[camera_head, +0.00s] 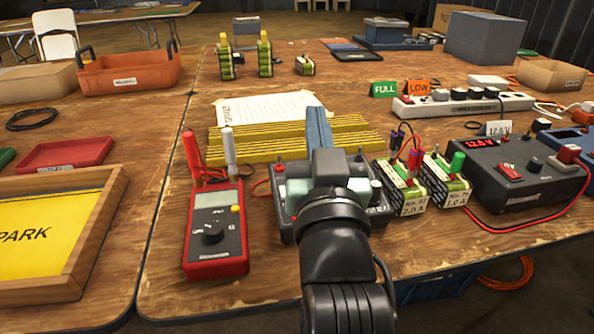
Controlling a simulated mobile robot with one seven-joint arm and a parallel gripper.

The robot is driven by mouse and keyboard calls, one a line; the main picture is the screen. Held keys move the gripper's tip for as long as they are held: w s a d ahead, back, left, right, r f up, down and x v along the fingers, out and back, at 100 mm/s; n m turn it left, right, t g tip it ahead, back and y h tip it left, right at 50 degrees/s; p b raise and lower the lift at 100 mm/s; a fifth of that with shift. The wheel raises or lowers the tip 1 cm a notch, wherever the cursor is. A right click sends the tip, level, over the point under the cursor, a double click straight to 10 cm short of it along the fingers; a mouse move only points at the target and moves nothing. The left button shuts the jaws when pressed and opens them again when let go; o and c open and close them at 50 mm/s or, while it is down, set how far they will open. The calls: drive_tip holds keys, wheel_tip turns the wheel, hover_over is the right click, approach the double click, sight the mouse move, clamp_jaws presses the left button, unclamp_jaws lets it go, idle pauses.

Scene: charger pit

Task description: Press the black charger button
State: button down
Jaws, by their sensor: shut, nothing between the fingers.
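A dark grey box (284,222) with small red and black controls on top sits at the front middle of the right-hand table, largely hidden by my arm. A small black knob or button (360,156) shows at its back right. A black power unit (483,178) with a red display stands at the right, with a red switch and a black knob (534,165) on its top. I cannot tell which of these is the charger button. My gripper (318,112) is shut and empty, its blue-grey fingers pointing away from me over the yellow strips. I cannot tell whether it touches anything.
A red multimeter (216,228) stands left of the grey box. Battery packs (406,190) with upright terminals and wires stand close on its right. Yellow strips (240,141) and paper (262,107) lie behind. A power strip (463,104) lies farther back.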

drive_tip(key=s+a+m+g+y+p, duration=0.2)
drive_tip(key=s+m+g+p, duration=0.3)
drive_tip(key=p, duration=4)
drive_tip(key=s+g, duration=0.1)
drive_tip(key=g, duration=0.4)
drive_tip(key=shift+s+m, duration=0.25)
drive_tip(key=shift+m, duration=0.15)
drive_tip(key=f+b, duration=0.2)
drive_tip(key=f, duration=0.1)
drive_tip(key=w+f+b, duration=0.1)
drive_tip(key=f+b, duration=0.1)
drive_tip(key=b, duration=0.1)
drive_tip(key=f+b, duration=0.2)
drive_tip(key=f, duration=0.1)
drive_tip(key=shift+w+a+f+b, duration=0.1)
drive_tip(key=shift+w+f+b, duration=0.2)
drive_tip(key=shift+w+b, duration=0.1)
drive_tip(key=shift+s, duration=0.1)
